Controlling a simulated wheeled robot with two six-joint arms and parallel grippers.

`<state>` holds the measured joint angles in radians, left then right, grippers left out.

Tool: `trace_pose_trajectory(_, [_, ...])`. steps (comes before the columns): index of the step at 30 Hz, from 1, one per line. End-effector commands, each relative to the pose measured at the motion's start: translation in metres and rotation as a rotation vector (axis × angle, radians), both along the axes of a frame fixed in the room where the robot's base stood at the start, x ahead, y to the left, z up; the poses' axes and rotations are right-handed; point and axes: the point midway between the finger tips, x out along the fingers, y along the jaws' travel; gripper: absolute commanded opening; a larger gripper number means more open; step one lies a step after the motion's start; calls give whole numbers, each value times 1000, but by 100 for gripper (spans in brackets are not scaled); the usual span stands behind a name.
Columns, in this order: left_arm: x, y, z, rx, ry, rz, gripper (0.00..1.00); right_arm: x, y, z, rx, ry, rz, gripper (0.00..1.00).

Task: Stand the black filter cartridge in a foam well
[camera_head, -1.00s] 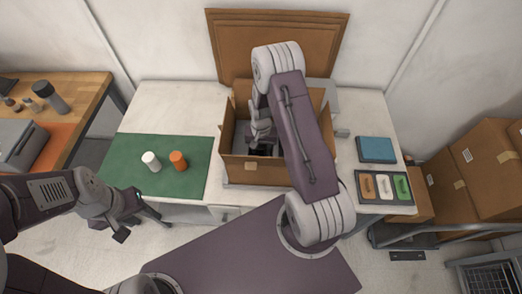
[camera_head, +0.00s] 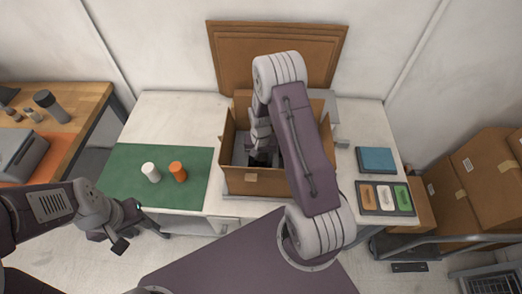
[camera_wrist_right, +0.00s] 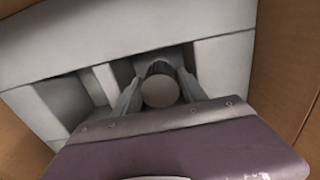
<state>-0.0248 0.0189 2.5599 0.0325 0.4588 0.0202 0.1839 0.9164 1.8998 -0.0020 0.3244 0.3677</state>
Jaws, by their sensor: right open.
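The black filter cartridge (camera_wrist_right: 161,88) shows end-on in the right wrist view, with a grey-brown round end and a dark side. It sits at a dark well in the grey foam (camera_wrist_right: 222,62) inside the cardboard box (camera_head: 255,182). My right gripper (camera_wrist_right: 160,80) is open, with one finger on each side of the cartridge; whether they touch it I cannot tell. In the head view my right arm hides most of the box's inside. My left gripper (camera_head: 139,238) is in front of the table, away from the box; its jaw gap is unclear.
A white cartridge (camera_head: 151,172) and an orange cartridge (camera_head: 178,171) stand on the green mat (camera_head: 125,185). Other foam wells (camera_wrist_right: 65,100) lie left of the cartridge. A blue box (camera_head: 377,160) and a tray of coloured pieces (camera_head: 385,212) are at the table's right. Box walls surround my right gripper.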

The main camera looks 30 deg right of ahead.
Motion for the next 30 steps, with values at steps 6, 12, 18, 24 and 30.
trace_pose_trajectory(6, [0,0,-6,0,0,0,36,1,0,44,0,-4,0,49])
trace_pose_trajectory(12, [0,0,-9,0,0,0,36,1,0,81,0,-4,0,49])
trace_pose_trajectory(18, [0,0,-10,0,0,0,36,0,0,99,-1,-1,0,49])
trace_pose_trajectory(24, [0,0,-9,0,0,0,36,0,0,100,1,1,0,49])
trace_pose_trajectory(30, [0,0,-9,0,0,0,36,0,0,100,1,1,0,49])
